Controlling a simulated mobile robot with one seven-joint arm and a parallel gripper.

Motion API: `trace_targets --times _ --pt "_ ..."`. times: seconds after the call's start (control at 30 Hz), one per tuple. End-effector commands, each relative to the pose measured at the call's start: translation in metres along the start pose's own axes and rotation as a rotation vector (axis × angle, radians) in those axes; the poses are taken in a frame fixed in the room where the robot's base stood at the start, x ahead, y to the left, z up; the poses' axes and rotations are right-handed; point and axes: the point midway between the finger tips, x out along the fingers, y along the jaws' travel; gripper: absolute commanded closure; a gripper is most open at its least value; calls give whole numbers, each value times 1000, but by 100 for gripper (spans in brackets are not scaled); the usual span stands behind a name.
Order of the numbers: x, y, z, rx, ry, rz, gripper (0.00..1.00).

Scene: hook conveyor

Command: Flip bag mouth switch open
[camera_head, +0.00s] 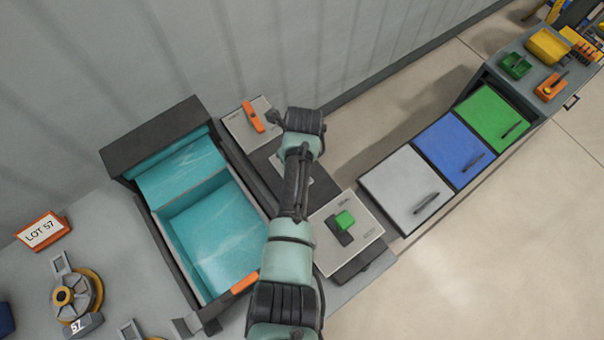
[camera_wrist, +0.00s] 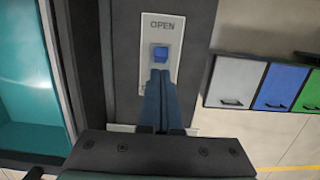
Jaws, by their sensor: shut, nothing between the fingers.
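In the wrist view a small blue switch (camera_wrist: 161,54) sits on a light plate (camera_wrist: 174,28) with the word OPEN printed above it. My gripper (camera_wrist: 160,73) is shut and empty. Its fingertips point at the switch and overlap its lower edge in the picture; I cannot tell whether they touch it. In the head view my arm covers the switch, and my fingertips are hidden too. The teal-lined bag (camera_head: 205,235) hangs open in a dark frame left of my arm; its teal side also shows in the wrist view (camera_wrist: 22,75).
An orange lever (camera_head: 252,117) is on a plate behind my wrist, and a green switch (camera_head: 345,220) is on a plate right of my arm. Grey, blue and green lidded bins (camera_head: 405,190) stand farther right.

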Motion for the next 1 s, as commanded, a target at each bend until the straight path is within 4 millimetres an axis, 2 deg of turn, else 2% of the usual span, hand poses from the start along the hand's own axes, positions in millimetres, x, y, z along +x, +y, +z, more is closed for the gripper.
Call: trace_targets --times 0.4,0.8,1.0 --pt "-16 0 2 0 -1 0 100" --pt "-17 0 2 0 -1 0 100" --pt "-36 -8 2 0 -2 0 100"
